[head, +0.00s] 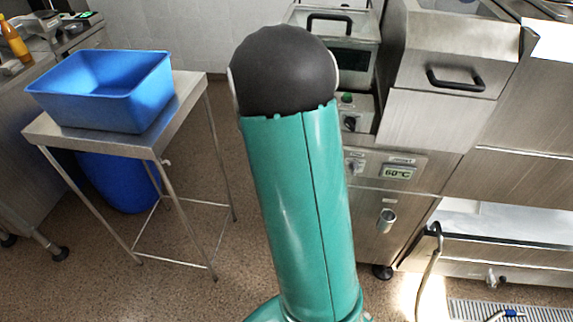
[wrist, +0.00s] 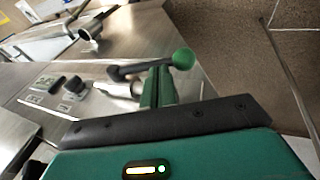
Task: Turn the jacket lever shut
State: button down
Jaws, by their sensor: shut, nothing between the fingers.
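The jacket lever (wrist: 138,69) shows in the wrist view as a dark bar with a green ball (wrist: 183,58) on its right end. It stands out from the steel machine front, beside a small panel with dark knobs. My gripper (wrist: 161,70) is shut and empty, its fingertips at the bar just left of the ball. I cannot tell whether they touch the bar. In the head view my own arm covers this spot, so the lever and the gripper are hidden there.
The steel machine (head: 421,128) has a panel reading 60°C (head: 398,173) and a short spout (head: 386,221) below it. A blue tub (head: 105,90) stands on a steel table (head: 190,92) at left, with a blue bin (head: 118,184) beneath. Floor between is clear.

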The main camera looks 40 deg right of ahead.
notch_tip(320, 180, down, 2)
jog(key=shift+w+a+g+h, duration=0.1)
jog(key=shift+g+h, duration=0.9)
jog(key=shift+g, duration=0.1)
jog(key=f+g+h, duration=0.2)
jog(key=g+h, duration=0.1)
jog(key=shift+s+d+f+n, duration=0.25)
jog(key=shift+s+f+n, duration=0.05)
jog(key=shift+f+n, duration=0.1)
jog(key=shift+s+d+f+n+g+h, duration=0.15)
jog(key=shift+s+d+f+g+h, duration=0.2)
jog(key=shift+f+g+h, duration=0.3)
jog(key=shift+s+d+f+n+g+h, duration=0.1)
jog(key=shift+s+d+f+g+h, duration=0.15)
jog(key=shift+s+f+g+h, duration=0.35)
jog(key=shift+s+d+f+n+g+h, duration=0.15)
jog(key=shift+s+d+f+g+h, duration=0.25)
jog(key=shift+g, duration=0.45)
jog(key=shift+w, duration=0.1)
jog(key=shift+w+a, duration=0.1)
